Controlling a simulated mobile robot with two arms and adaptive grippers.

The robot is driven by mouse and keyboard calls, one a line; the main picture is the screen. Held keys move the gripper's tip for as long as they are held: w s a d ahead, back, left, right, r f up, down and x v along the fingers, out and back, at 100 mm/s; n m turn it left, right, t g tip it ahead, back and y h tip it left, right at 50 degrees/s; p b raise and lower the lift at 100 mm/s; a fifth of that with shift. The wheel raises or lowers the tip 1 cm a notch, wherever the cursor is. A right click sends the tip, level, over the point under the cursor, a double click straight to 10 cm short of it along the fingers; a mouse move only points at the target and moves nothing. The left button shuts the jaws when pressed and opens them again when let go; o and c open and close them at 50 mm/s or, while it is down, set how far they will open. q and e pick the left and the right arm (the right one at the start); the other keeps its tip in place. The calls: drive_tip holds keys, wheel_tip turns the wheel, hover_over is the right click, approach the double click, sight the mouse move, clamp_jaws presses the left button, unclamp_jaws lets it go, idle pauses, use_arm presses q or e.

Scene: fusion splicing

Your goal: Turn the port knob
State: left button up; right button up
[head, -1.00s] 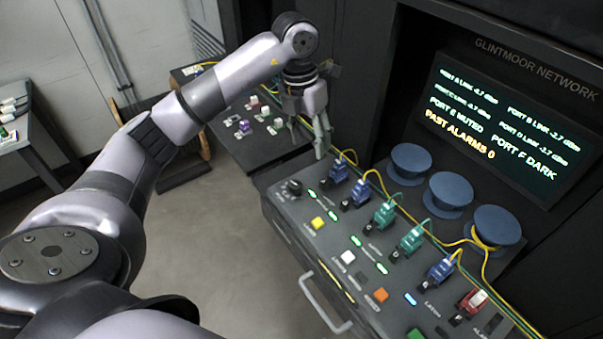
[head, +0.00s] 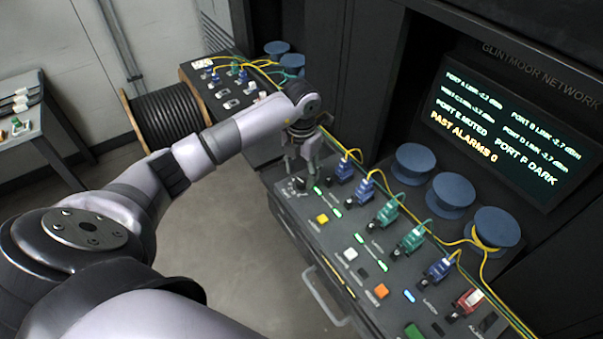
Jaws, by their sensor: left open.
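The port knob (head: 295,186) is a dark round knob at the far left end of the console's sloped panel (head: 330,245). My left gripper (head: 302,168) is open just above the knob, with its fingers pointing down. From this angle I cannot tell whether the fingers touch the knob or stand around it. The screen (head: 505,128) shows several port link readings, "PORT E MUTED", "PAST ALARMS 0" and "PORT F DARK". My right gripper is not in view.
Blue, teal and red plugs with yellow cables line the panel; the nearest is a blue plug (head: 344,170) right of the gripper. A yellow button (head: 322,219) sits in front. Blue spools (head: 451,195) stand behind. A black cable reel (head: 168,120) is at the back left.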

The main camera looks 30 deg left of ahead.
sight(302, 181)
use_arm(q)
drive_tip(key=shift+f, duration=1.6)
clamp_jaws()
